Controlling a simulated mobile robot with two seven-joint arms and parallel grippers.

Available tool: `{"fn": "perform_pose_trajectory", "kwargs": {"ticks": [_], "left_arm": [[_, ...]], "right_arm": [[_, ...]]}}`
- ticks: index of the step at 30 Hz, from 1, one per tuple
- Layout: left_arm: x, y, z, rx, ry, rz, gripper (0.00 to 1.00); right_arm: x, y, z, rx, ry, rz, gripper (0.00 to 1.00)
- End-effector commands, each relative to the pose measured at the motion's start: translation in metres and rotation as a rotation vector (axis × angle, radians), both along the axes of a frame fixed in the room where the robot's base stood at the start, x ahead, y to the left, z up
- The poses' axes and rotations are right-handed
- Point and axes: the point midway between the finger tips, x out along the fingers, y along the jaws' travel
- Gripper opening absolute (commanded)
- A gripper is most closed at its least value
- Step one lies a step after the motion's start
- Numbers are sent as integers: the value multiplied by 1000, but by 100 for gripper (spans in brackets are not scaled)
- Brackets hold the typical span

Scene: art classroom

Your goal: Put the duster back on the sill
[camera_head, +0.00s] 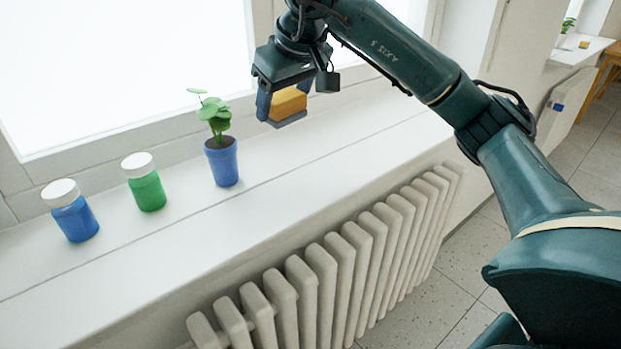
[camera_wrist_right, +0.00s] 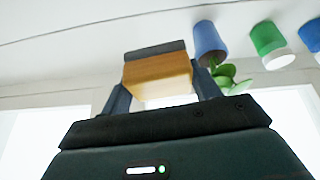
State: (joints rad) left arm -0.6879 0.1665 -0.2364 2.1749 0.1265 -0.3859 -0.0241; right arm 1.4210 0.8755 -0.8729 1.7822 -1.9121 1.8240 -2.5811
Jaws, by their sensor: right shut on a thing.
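The duster (camera_head: 289,104) has a yellow-orange wooden body and a dark grey pad on its underside. My right gripper (camera_head: 284,101) is shut on the duster and holds it over the white sill (camera_head: 320,150), to the right of the potted plant. In the right wrist view the duster (camera_wrist_right: 157,75) sits between the two fingers of the gripper (camera_wrist_right: 160,92). I cannot tell exactly how far the pad is above the sill. My left gripper is not in view.
A plant in a blue pot (camera_head: 222,163), a green jar (camera_head: 147,188) and a blue jar (camera_head: 74,218) stand on the sill to the left. The window (camera_head: 120,60) is behind. A radiator (camera_head: 330,272) is below. The sill's right part is clear.

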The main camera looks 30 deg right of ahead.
Motion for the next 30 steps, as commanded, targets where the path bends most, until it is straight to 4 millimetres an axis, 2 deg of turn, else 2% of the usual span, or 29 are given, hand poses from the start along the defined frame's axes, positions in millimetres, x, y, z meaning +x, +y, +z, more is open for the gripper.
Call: {"fn": "perform_pose_trajectory", "kwargs": {"ticks": [1,7,15,22,27,30], "left_arm": [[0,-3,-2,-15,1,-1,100],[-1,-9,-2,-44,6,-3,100],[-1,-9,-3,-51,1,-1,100],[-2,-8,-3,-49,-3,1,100],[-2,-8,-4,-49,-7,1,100],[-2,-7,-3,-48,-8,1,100]], "right_arm": [[-8,-10,-14,20,29,-28,40],[-22,-27,-34,59,76,-72,40],[-24,-28,-82,62,80,-75,40],[-24,-28,-100,63,77,-75,40],[-24,-28,-124,62,79,-74,40],[-24,-28,-131,62,76,-74,40]]}}
